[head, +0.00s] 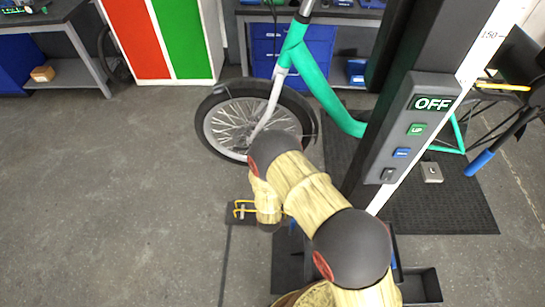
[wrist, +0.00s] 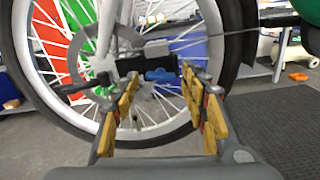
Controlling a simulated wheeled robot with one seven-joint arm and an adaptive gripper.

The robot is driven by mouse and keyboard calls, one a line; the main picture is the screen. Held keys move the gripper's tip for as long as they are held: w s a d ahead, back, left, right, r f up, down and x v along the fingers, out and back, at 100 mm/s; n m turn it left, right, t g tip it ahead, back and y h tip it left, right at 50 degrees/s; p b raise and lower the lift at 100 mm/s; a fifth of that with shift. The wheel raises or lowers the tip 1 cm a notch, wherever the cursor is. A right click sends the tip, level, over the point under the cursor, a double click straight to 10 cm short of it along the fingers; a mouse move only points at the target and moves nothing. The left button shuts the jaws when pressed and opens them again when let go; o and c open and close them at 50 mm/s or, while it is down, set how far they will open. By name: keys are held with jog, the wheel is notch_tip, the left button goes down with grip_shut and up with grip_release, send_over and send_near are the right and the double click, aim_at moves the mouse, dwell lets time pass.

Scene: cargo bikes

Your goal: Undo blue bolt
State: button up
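A small blue piece (wrist: 160,75), which looks like the blue bolt, shows near the middle of the front wheel (wrist: 170,128) in the wrist view. Dark parts and a pale round disc sit beside it. My gripper (wrist: 162,95) is open, with yellow finger pads to the left and right of the picture and nothing between them. The blue piece appears ahead of the fingers, apart from them; the exact distance is unclear. In the head view the front wheel (head: 213,150) stands beyond my arm. The blue piece cannot be made out there, and I cannot clearly pick out my fingers.
The teal bike frame (head: 318,80) rises beside a dark lift column with an OFF control panel (head: 420,125). A black mat (head: 440,215) lies at right. A red, white and green cabinet (head: 160,40) and blue drawers (head: 280,50) stand behind. The left floor is clear.

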dwell(0.3)
jog(key=s, duration=1.2)
jog(key=shift+a, duration=0.2)
